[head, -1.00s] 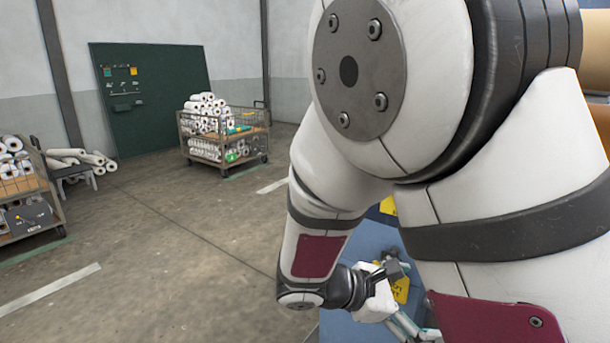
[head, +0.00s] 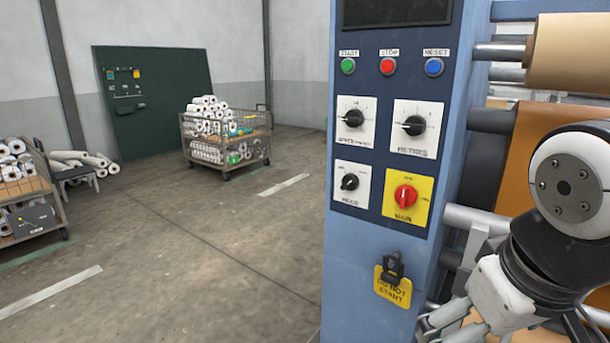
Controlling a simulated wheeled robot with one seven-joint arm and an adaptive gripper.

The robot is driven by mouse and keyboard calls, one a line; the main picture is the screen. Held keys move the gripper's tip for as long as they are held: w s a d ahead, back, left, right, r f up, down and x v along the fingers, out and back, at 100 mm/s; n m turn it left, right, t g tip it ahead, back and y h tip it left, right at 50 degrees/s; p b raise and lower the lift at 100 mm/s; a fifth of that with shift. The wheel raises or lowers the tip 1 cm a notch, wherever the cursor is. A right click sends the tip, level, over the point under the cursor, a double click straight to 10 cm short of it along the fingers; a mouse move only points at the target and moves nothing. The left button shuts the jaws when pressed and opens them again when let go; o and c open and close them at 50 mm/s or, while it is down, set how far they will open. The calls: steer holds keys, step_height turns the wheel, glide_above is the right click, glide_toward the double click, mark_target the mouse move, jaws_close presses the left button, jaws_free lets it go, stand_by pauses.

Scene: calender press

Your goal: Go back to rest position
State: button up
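My arm is folded at the right edge of the head view, in front of the machine's rollers. My gripper (head: 440,328) is low at the right, beside the blue control column (head: 345,270), with its fingers pointing down and left. The fingertips run close to the bottom edge, so I cannot tell whether they are open or shut. I see nothing held between them.
The column carries START, STOP and RESET buttons, several dials and a red MAIN switch (head: 405,196). A black lock (head: 393,266) with a yellow DO NOT START tag (head: 392,291) hangs below. Roll carts (head: 225,150) stand far left; the floor between is clear.

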steer(key=s+a+f+m+g+y, duration=0.1)
steer(key=s+f+m+g, duration=0.15)
steer(key=s, duration=0.95)
step_height(320, 180, up, 25)
steer(key=t+p, duration=0.3)
steer(key=p, duration=1.9)
steer(key=shift+s+f+n+p, duration=0.15)
steer(key=shift+s+n+p, duration=0.15)
steer(key=shift+n, duration=0.05)
